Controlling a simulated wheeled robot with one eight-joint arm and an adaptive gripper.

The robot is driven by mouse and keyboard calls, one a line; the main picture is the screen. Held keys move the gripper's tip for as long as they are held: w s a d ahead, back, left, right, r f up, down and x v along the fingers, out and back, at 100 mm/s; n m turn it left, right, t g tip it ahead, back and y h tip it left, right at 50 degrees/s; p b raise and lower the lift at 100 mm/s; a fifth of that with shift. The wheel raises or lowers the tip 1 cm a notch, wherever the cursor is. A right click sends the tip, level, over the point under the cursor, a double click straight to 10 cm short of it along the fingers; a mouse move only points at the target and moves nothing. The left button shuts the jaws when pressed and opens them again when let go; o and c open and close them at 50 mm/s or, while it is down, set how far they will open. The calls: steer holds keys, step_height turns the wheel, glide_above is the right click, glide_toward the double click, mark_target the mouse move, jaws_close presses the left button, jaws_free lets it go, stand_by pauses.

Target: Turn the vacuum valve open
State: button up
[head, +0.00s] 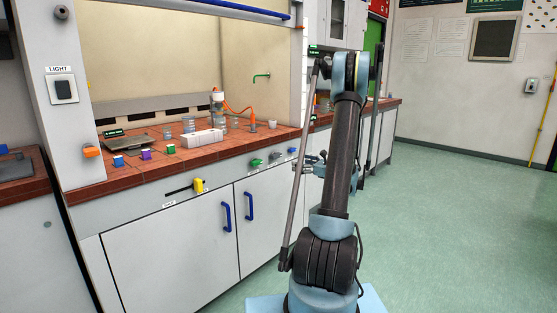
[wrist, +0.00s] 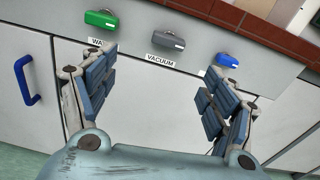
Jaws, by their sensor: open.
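The vacuum valve (wrist: 168,41) is a grey knob with a sideways lever on the bench's front panel, above a label reading "VACUUM". In the head view the grey valve (head: 275,156) sits between a green and a blue one. My gripper (wrist: 160,64) is open and empty, with its blue-padded fingers spread wide apart. In the wrist view the valve appears just beyond the fingertips, roughly centred between them; neither finger visibly touches it. In the head view my gripper (head: 312,161) is near the panel, to the right of the valves, partly hidden by my arm.
A green valve (wrist: 102,19) is left of the vacuum valve and a blue valve (wrist: 227,60) is right of it. Blue cupboard handles (head: 226,217) stick out below. A yellow-handled lever (head: 198,186) is further left. Open floor (head: 450,215) lies to the right.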

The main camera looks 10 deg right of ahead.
mark_target(278, 156)
steer(key=shift+m+t, duration=0.4)
steer(key=shift+m, duration=0.2)
steer(key=x, duration=1.1)
steer(key=w+d+f+x, duration=0.1)
steer(key=x, duration=0.5)
steer(key=shift+d, duration=0.1)
steer(key=c, duration=1.1)
